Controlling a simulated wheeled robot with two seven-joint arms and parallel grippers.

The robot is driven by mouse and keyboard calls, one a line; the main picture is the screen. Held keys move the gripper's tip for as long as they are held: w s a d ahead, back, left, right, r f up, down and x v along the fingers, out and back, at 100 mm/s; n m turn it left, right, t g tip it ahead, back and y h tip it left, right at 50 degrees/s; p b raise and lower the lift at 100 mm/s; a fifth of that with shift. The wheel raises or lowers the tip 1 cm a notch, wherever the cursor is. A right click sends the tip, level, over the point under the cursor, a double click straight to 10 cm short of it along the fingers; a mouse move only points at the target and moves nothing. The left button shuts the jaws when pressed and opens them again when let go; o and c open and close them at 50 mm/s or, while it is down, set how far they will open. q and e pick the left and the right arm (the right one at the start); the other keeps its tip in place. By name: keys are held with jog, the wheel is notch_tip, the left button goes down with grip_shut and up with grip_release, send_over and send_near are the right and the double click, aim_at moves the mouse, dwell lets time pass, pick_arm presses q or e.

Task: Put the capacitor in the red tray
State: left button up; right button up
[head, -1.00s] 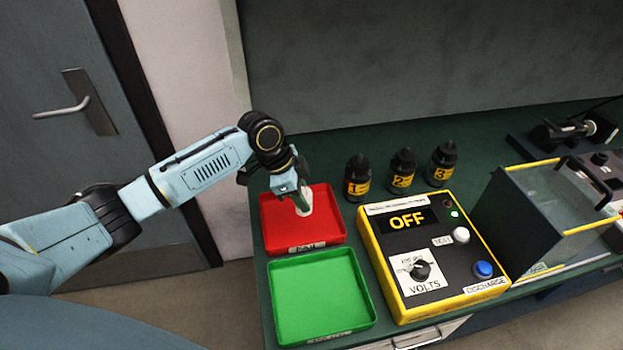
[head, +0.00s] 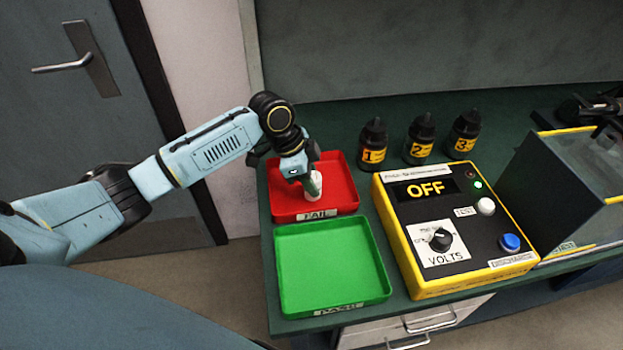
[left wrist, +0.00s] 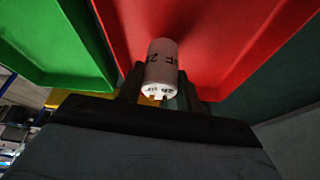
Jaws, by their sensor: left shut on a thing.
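The capacitor (left wrist: 161,66) is a white cylinder with dark print, seen close up in the left wrist view. In the head view the capacitor (head: 313,190) shows at the tip of my left gripper (head: 308,180). My left gripper is shut on it and holds it tilted over the red tray. The red tray (head: 343,175) is labelled FAIL and lies at the back left of the bench; it also fills much of the left wrist view (left wrist: 225,40). I cannot tell whether the capacitor touches the tray floor.
A green tray (head: 332,268) labelled PASS lies in front of the red one. A yellow and black tester (head: 455,235) reading OFF stands to the right. Black bottles numbered 1 (head: 373,146), 2 (head: 421,139) and 3 (head: 465,134) stand behind it.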

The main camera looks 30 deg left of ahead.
jog(key=shift+s+d, duration=0.15)
jog(key=shift+s, duration=0.35)
pick_arm(q)
jog(key=shift+f, duration=0.15)
pick_arm(e)
jog(key=shift+a+f, duration=0.1)
jog(key=shift+a, duration=0.1)
pick_arm(q)
jog(key=shift+f, duration=0.45)
pick_arm(e)
jog(key=shift+w+f, duration=0.1)
jog(key=shift+w, duration=0.05)
pick_arm(q)
jog(key=o, duration=1.1)
pick_arm(e)
jog(key=shift+w, duration=0.1)
